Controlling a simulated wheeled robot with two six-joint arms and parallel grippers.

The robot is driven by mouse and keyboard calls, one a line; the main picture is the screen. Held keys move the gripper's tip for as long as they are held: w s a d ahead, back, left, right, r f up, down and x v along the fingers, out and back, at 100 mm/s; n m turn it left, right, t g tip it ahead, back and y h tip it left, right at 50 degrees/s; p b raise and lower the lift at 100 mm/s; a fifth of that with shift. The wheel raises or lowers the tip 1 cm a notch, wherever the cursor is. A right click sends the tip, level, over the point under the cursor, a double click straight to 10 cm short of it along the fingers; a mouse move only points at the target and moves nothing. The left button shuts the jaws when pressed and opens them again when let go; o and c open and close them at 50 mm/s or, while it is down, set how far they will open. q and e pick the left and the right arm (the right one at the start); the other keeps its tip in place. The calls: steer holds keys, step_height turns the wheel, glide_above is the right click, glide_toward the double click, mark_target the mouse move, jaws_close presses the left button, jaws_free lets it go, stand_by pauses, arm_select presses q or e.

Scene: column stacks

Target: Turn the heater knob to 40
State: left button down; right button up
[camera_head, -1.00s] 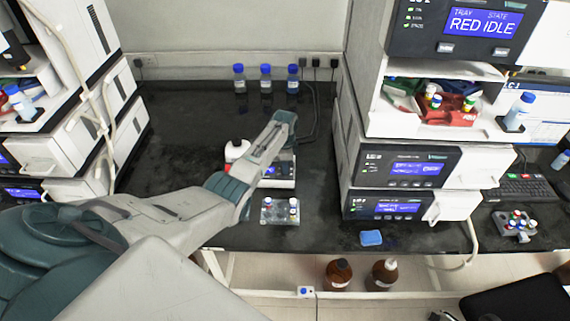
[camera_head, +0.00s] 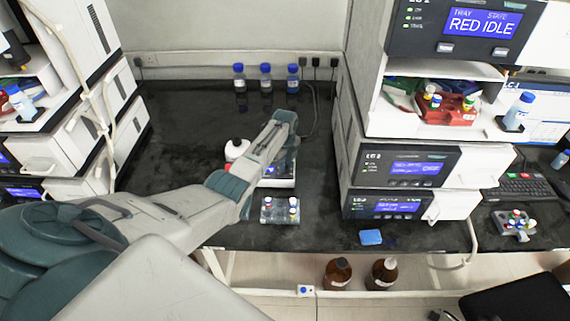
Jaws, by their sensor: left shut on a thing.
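The heater (camera_head: 279,184) is a low white unit on the dark bench, mostly covered by my left arm in the head view. Its knob is hidden behind my wrist. My left gripper (camera_head: 286,164) points down at the heater, just below the wrist's end. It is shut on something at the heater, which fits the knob. The fingertips and the knob's setting cannot be read from here. My right gripper is not in view.
A white bottle (camera_head: 236,150) stands left of the heater. A small vial rack (camera_head: 280,210) sits in front of it. Three blue-capped bottles (camera_head: 266,78) stand at the back wall. Instrument stacks (camera_head: 405,165) flank the bench. A blue sponge (camera_head: 371,237) lies near the front edge.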

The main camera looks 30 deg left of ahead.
arm_select(q)
steer(key=shift+w+r+m, duration=0.1)
steer(key=shift+m, duration=0.4)
steer(key=c, duration=1.2)
jaws_free()
steer(key=shift+c, duration=0.2)
step_height(320, 180, up, 11)
steer(key=b, duration=0.2)
